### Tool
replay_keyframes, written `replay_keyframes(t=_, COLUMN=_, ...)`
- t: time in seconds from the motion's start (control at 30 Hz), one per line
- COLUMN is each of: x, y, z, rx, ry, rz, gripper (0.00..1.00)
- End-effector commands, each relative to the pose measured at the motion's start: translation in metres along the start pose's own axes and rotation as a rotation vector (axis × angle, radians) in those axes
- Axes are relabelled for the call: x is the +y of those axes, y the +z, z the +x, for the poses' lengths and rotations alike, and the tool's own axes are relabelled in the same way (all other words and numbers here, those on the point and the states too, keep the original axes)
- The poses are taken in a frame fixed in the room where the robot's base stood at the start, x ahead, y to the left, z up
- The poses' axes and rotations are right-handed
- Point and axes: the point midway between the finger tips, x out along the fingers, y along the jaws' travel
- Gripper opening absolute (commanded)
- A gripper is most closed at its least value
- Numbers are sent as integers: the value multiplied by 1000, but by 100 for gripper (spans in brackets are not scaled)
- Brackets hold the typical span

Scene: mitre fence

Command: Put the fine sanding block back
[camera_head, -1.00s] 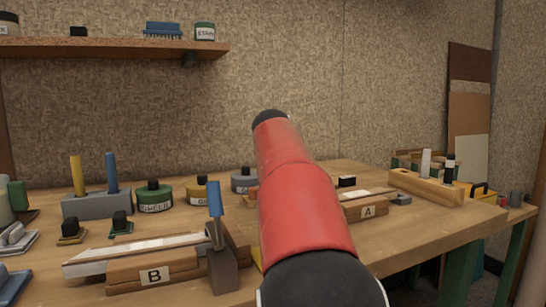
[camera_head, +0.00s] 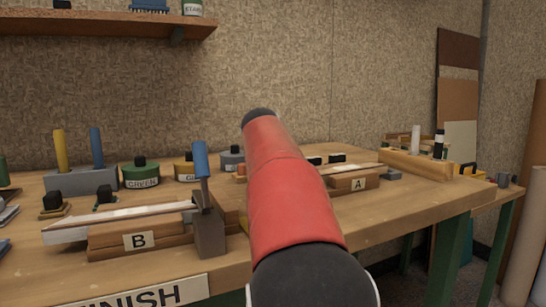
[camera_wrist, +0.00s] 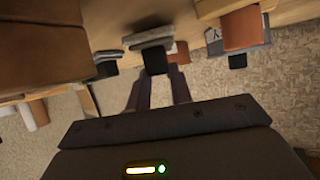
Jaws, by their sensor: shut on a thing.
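My gripper (camera_wrist: 157,92) shows in the wrist view, its two dark fingers closed at the black knob of a sanding block (camera_wrist: 150,40) with a grey base. I cannot read a grade on it. In the head view my red arm hides the gripper. Another black-knobbed block (camera_wrist: 106,67) is to the left in the wrist view. In the head view a tan-based block (camera_head: 53,206) and a green-based block (camera_head: 106,200) stand behind fixture B (camera_head: 140,241). Two black knobs show behind fixture A (camera_head: 357,184), one of them (camera_head: 337,158) to the right.
A grey holder (camera_head: 82,182) with yellow and blue handles and several lidded tins, one green (camera_head: 141,176), stand at the back of the bench. A wooden rack (camera_head: 415,165) is at the right. Bare bench top (camera_head: 400,207) lies in front of fixture A.

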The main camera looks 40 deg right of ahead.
Motion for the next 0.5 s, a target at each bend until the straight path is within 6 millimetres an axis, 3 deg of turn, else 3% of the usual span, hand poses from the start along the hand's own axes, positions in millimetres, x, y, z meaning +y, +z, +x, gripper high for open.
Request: replay_keyframes(t=0.5, x=0, y=8, z=4, rx=1, ry=-1, rz=0, gripper=0)
